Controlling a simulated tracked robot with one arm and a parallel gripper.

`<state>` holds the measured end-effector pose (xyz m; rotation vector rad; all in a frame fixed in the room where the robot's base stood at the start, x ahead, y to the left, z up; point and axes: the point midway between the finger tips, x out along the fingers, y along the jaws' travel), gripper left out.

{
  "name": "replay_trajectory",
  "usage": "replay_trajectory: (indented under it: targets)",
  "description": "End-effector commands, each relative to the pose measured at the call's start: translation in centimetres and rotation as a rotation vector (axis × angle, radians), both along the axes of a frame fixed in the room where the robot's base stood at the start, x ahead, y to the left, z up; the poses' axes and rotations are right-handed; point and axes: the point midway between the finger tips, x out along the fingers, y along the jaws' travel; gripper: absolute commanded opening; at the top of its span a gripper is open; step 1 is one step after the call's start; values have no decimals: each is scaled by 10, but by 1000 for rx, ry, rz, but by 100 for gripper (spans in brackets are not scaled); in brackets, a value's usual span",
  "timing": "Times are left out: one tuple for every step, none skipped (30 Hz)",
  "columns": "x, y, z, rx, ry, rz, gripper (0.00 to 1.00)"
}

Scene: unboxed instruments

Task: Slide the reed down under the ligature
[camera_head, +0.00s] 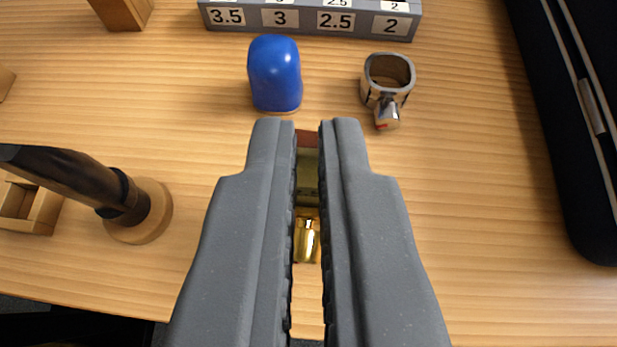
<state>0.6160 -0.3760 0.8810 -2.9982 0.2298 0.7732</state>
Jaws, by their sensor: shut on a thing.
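My gripper (307,130) points away over the table, its two grey jaws close together with a narrow gap. In the gap shows a narrow piece (307,175), reddish brown at its far end and olive below. My gripper is shut on it, but the jaws hide most of it. I cannot tell whether it is the reed. A silver metal ring with a small screw block, which looks like the ligature (388,80), lies on the table beyond the jaws to the right. A dark tapered piece, likely the mouthpiece (75,178), is on a round wooden base (155,212) at left.
A shiny gold piece (306,240) shows low between the jaws. A blue rounded cap (275,75) stands beyond the jaws. A grey numbered rack (310,27) is at the top. A black case (580,150) fills the right side. A wooden tray (30,205) is at left.

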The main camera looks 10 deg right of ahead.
Motion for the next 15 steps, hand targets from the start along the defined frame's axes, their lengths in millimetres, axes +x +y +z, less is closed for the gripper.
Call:
replay_trajectory:
  targets:
    - [0, 1, -1, 1, 2, 2, 0]
    - [0, 1, -1, 1, 2, 2, 0]
    - [0, 1, -1, 1, 2, 2, 0]
    - [0, 1, -1, 1, 2, 2, 0]
    - [0, 1, -1, 1, 2, 2, 0]
    - [0, 1, -1, 1, 2, 2, 0]
    - [0, 1, -1, 1, 2, 2, 0]
    - [0, 1, -1, 1, 2, 2, 13]
    - [0, 1, -1, 1, 2, 2, 24]
    - [0, 1, -1, 1, 2, 2, 32]
    - [0, 1, -1, 1, 1, 2, 33]
    - [0, 1, -1, 1, 1, 1, 33]
    - [0, 1, -1, 1, 1, 1, 33]
    - [0, 1, -1, 1, 1, 1, 33]
    - [0, 1, -1, 1, 1, 1, 33]
